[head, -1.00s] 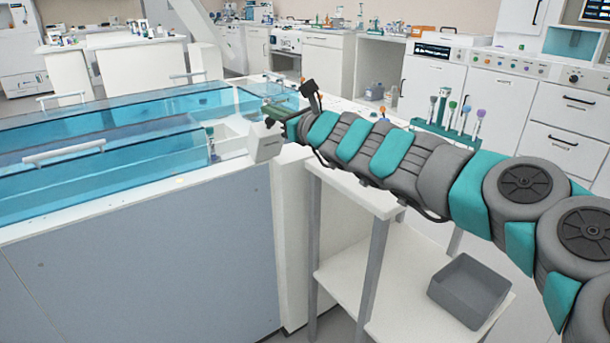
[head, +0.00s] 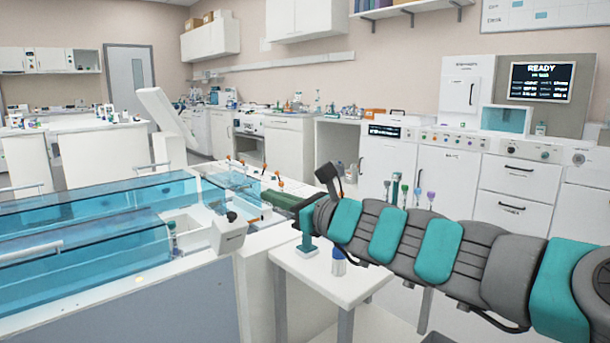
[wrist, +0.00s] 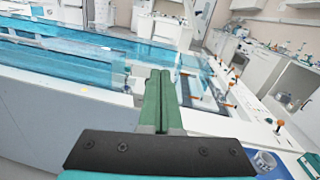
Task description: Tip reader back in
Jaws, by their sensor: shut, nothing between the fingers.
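A small white box-like unit with a dark knob on top, which looks like the reader (head: 228,236), leans outward at the near right corner of the track bench (head: 262,240) in the head view. My gripper (head: 268,196) is beyond and to the right of it, above the bench top, with its green fingers together and empty. I cannot tell from the head view how far apart the two are. In the wrist view my gripper (wrist: 160,72) points along the bench, fingers closed. The reader is not clearly seen there.
Blue clear covers (head: 90,240) run along the track at left. Several orange-topped pegs (head: 281,183) stand beyond my fingers. A tilted white panel (head: 165,120) rises behind.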

